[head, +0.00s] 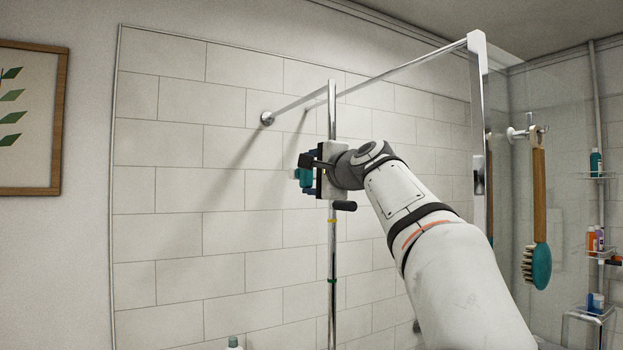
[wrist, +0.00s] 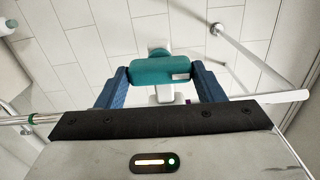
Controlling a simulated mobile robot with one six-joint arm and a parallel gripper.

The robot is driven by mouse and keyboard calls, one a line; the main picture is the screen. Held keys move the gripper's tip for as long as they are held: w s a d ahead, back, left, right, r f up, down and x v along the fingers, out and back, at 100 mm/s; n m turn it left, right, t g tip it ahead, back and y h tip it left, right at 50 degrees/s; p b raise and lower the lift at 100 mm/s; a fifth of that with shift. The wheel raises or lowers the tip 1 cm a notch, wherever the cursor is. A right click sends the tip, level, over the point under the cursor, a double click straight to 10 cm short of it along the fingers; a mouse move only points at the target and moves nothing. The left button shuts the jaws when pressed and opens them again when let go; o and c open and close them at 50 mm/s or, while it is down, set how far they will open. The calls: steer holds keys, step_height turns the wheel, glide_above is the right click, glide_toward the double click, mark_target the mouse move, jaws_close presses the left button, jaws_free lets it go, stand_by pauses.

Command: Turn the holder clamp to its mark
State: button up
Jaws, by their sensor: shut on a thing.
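The holder clamp's teal, rounded part (wrist: 163,72) sits between my gripper's blue fingers (wrist: 160,69) in the wrist view. The fingers are shut on it, one on each side. My wrist and gripper hide much of the clamp there. A yellow band (head: 332,221) and a green band (head: 332,281) are on the rail below. I cannot tell which is the mark.
A chrome bar (head: 400,68) runs from the tiled wall to the glass panel's post (head: 480,130). A wooden brush (head: 540,210) hangs at the right, near shelves (head: 597,252) with bottles.

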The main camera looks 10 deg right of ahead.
steer(key=shift+n, duration=0.3)
stand_by(0.4)
steer(key=o, duration=1)
steer(key=b+v, duration=0.2)
steer(key=v, duration=0.6)
steer(key=shift+b, duration=0.4)
